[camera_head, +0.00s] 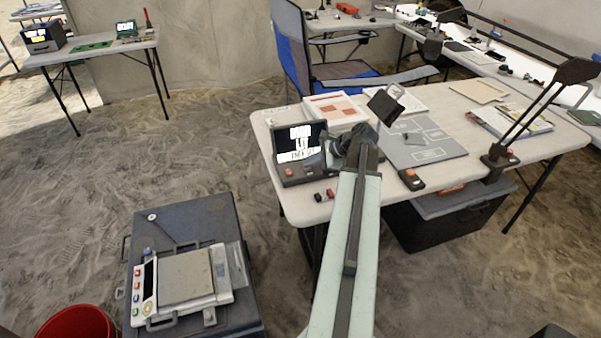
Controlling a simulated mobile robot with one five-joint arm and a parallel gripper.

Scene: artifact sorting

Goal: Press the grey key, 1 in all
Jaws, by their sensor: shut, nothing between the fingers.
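My arm reaches up from the bottom centre over the near edge of the white table, and my gripper (333,153) is at its dark end. The gripper is shut and empty, in front of the right side of a small black device with a lit screen (299,143). A white weighing scale (222,274) with a grey plate sits on a dark case at lower left, well to the left of my gripper. A column of several small coloured keys (137,284) runs along the scale's left side. They are too small for me to single out the grey key with certainty.
The white table (296,204) carries a grey board (428,157), papers, a dark pad with an orange button (412,179) and a black lamp arm (540,110). A dark case (196,222) supports the scale. A red bucket (77,323) stands at bottom left.

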